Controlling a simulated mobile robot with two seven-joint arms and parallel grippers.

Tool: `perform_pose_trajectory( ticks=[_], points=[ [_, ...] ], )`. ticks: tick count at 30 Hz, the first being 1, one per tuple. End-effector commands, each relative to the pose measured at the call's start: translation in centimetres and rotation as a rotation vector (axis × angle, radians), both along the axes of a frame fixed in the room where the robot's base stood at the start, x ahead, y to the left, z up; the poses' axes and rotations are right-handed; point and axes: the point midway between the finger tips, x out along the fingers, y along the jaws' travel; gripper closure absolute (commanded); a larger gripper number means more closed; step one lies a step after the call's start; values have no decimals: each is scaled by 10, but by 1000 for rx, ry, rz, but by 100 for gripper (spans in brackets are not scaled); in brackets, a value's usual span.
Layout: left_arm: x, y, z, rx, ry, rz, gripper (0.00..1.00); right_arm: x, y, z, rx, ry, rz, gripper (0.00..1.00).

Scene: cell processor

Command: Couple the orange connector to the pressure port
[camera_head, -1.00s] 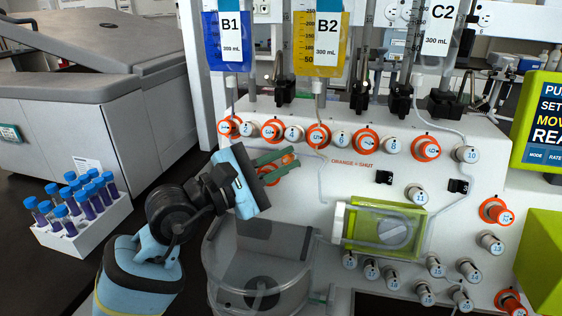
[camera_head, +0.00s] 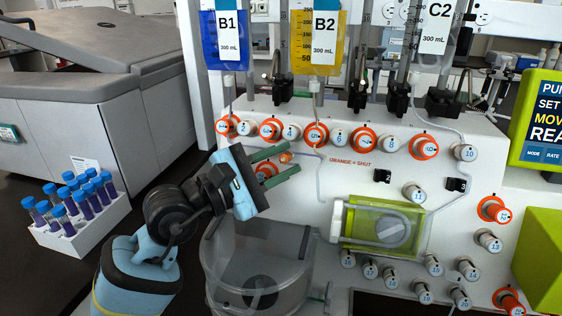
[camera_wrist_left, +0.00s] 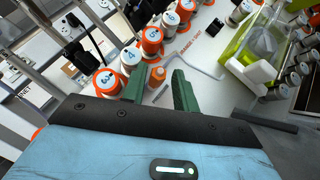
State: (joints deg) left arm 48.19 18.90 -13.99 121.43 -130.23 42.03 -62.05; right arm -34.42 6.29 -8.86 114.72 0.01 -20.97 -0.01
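My left gripper (camera_head: 292,157) is in front of the upper left of the white panel, its two green fingers apart. A small orange connector (camera_head: 286,156) is between the fingertips. In the left wrist view it shows between the spread fingers (camera_wrist_left: 160,86) as a small orange piece (camera_wrist_left: 178,77), with visible space to the left finger. A pale tube (camera_head: 320,178) runs on the panel close to the connector. I cannot tell which fitting is the pressure port. My right gripper is out of view.
A row of orange and white numbered knobs (camera_head: 316,135) is above the fingers, under hanging bags (camera_head: 316,40). A clear round bowl (camera_head: 230,270) is below the gripper. A green pump block (camera_head: 385,224) is at right. A rack of blue-capped tubes (camera_head: 90,232) stands left.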

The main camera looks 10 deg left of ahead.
Motion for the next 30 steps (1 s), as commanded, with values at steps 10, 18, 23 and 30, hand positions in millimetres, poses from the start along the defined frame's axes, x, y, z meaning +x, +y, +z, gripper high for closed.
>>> perform_pose_trajectory(
  ticks=[10, 18, 23, 30],
  points=[
    [-40, 37, -7, 2, -6, 5, 62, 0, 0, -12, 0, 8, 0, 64],
    [-56, 51, -9, 1, -2, 2, 62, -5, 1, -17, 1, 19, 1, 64],
    [-56, 51, -9, 0, -2, 1, 62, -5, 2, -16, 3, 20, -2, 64],
    [-56, 51, -9, 0, -1, 1, 62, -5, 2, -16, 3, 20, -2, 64]
  ],
)
